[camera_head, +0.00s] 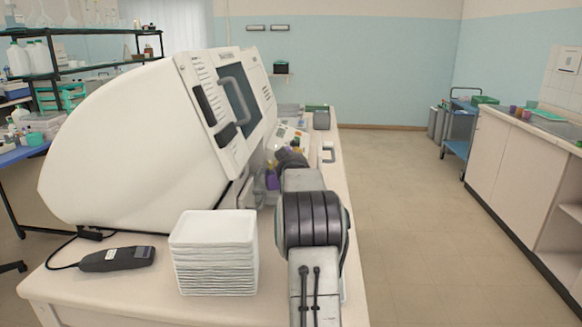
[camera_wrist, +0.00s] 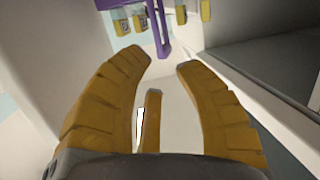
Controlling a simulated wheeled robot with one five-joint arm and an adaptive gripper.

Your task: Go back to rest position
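My gripper (camera_wrist: 168,60) shows in the wrist view with its yellow-brown fingers spread apart and nothing between them. Beyond the fingertips is a purple part (camera_wrist: 160,25), with several small yellow-capped containers (camera_wrist: 140,20) near it at the top. In the head view my arm reaches forward along the right side of the large white machine (camera_head: 130,150). The arm's far end is by the machine's front, close to a purple item (camera_head: 271,178). The gripper's fingers are hidden there.
A stack of white trays (camera_head: 214,255) and a black handheld scanner (camera_head: 117,258) with a cable lie on the near bench. The floor (camera_head: 400,200) to the right is open. A blue cart (camera_head: 459,130) and a long counter (camera_head: 530,175) stand at the right.

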